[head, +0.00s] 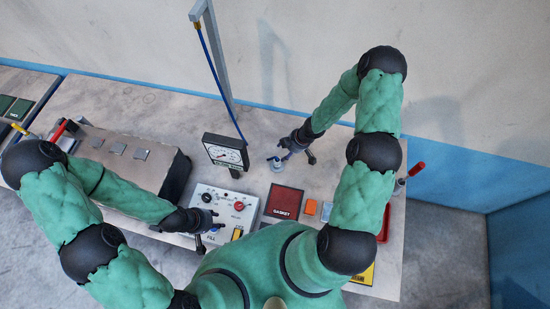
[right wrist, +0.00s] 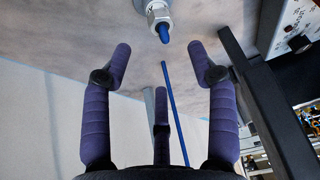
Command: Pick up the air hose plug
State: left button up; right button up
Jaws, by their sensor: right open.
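A metal fitting with a hex nut and a blue tip, which looks like the air hose plug (right wrist: 161,20), is at the top middle of the right wrist view. It lies beyond my right gripper's fingertips, roughly centred between them and not touching. In the head view a small pale and blue piece (head: 275,161) stands on the bench beside my right gripper (head: 298,148); it seems to be the same plug. My right gripper (right wrist: 160,70) is open and empty. My left gripper (head: 208,219) is over the control panel's left edge; its finger opening is unclear.
A blue hose (head: 215,75) hangs from a grey post (head: 218,60). The black-framed gauge (head: 224,152) stands left of the plug. The control panel (head: 225,198), red gasket tray (head: 284,201) and small coloured blocks lie in front. Bench behind the plug is clear.

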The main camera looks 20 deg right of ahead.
aim_at(278, 160)
pick_arm(q)
jog(key=shift+w+f+b, duration=0.15)
jog(key=shift+f+b, duration=1.3)
jog(key=shift+f, duration=0.4)
pick_arm(e)
jog(key=shift+s+x, duration=0.15)
jog(key=shift+x, duration=1.35)
jog(key=shift+s+x, duration=0.1)
jog(key=shift+x, duration=1.45)
pick_arm(q)
jog(key=shift+w+f, duration=0.1)
jog(key=shift+f, duration=0.1)
pick_arm(e)
jog(key=shift+s+x, duration=0.2)
jog(key=shift+x, duration=1.45)
jog(key=shift+w, duration=0.1)
grip_shut()
